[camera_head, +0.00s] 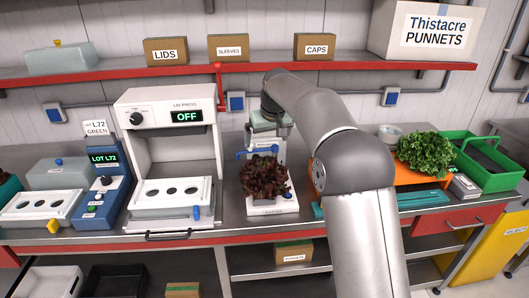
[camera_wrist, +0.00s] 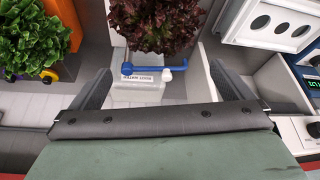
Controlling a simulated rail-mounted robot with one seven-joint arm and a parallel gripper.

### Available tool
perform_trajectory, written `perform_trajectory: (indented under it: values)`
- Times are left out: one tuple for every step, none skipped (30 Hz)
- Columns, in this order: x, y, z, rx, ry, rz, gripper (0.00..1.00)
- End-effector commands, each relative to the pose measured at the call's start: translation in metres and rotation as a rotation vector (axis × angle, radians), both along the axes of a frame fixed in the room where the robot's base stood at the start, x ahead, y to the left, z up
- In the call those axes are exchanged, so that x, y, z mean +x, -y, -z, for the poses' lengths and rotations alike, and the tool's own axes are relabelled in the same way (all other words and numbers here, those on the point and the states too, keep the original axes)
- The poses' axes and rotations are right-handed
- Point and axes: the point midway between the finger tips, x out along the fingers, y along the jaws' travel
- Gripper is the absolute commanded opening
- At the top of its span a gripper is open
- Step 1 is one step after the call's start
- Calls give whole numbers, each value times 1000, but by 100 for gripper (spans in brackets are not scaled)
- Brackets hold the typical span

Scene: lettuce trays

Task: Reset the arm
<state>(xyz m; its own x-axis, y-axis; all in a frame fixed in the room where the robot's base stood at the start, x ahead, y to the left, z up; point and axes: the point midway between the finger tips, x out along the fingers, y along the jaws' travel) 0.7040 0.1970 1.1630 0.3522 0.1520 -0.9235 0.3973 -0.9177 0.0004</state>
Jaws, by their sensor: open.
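My arm reaches in from the bottom right of the head view and bends back over the bench. My gripper (camera_wrist: 160,88) shows in the wrist view with its two dark fingers wide apart and nothing between them gripped. In the head view its fingers are largely hidden, near the wrist end behind the red lettuce. The dark red lettuce (camera_head: 264,178) sits on a small white stand (camera_head: 270,208) at the bench's middle. In the wrist view the red lettuce (camera_wrist: 155,22) is beyond the fingers, apart from them, with a blue-handled white fixture (camera_wrist: 140,88) nearer.
Green lettuce (camera_head: 425,150) and a green crate (camera_head: 490,165) are at right. A red shelf (camera_head: 110,72) with boxes runs above. A yellow bin (camera_head: 490,250) stands at lower right.

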Motion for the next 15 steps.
perform_trajectory:
  values:
    - [-4, 2, -12, 2, 6, 0, 100]
    - [-7, 4, -19, 1, 5, 0, 100]
    - [-10, 5, -27, 1, 5, 1, 100]
    - [-12, 6, -33, 1, 4, 1, 100]
    - [-14, 7, -39, 1, 4, 1, 100]
    - [-17, 8, -46, 1, 3, 1, 100]
    - [-19, 9, -51, 1, 3, 1, 100]
    - [-20, 10, -55, 1, 3, 1, 100]
    - [-22, 10, -60, 0, 2, 1, 100]
    - [-24, 11, -64, 0, 2, 1, 100]
    - [-25, 11, -67, 0, 2, 1, 100]
    - [-26, 12, -69, 1, 1, 1, 100]
    - [-27, 12, -71, 0, 0, 1, 100]
    - [-28, 13, -73, 0, 0, 2, 100]
    - [-31, 15, -74, -1, -2, 4, 100]
